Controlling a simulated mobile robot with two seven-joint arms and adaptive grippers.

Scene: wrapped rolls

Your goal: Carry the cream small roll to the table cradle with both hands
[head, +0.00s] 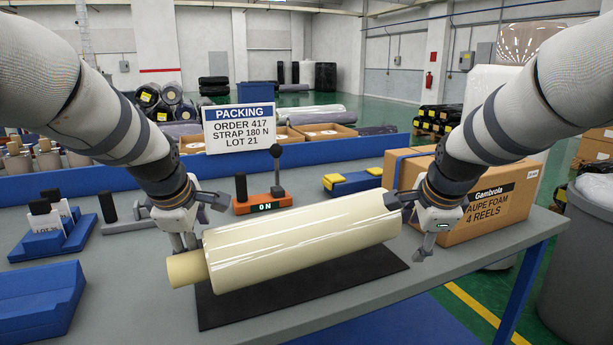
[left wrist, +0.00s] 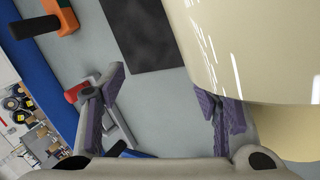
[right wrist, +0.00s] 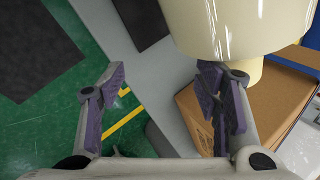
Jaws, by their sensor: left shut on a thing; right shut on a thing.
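The cream small roll (head: 300,240) is a glossy wrapped cylinder with a tan core (head: 185,269) sticking out at its left end. It lies slantwise over a dark mat, right end farther back. My left gripper (head: 183,245) is at its left end by the core, and my right gripper (head: 418,240) is at its right end. Both are shut on the roll, though their grip points are partly hidden. The roll also shows in the left wrist view (left wrist: 265,50) and right wrist view (right wrist: 235,25). A blue block (head: 40,300) at lower left may be the table cradle; I cannot tell.
The dark mat (head: 225,312) lies on the grey table. A cardboard box (head: 500,205) stands behind my right gripper. A packing sign (head: 238,127), an orange device (head: 262,203) and a blue-yellow tool (head: 352,182) are behind the roll. Blue card holders (head: 42,240) stand at left.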

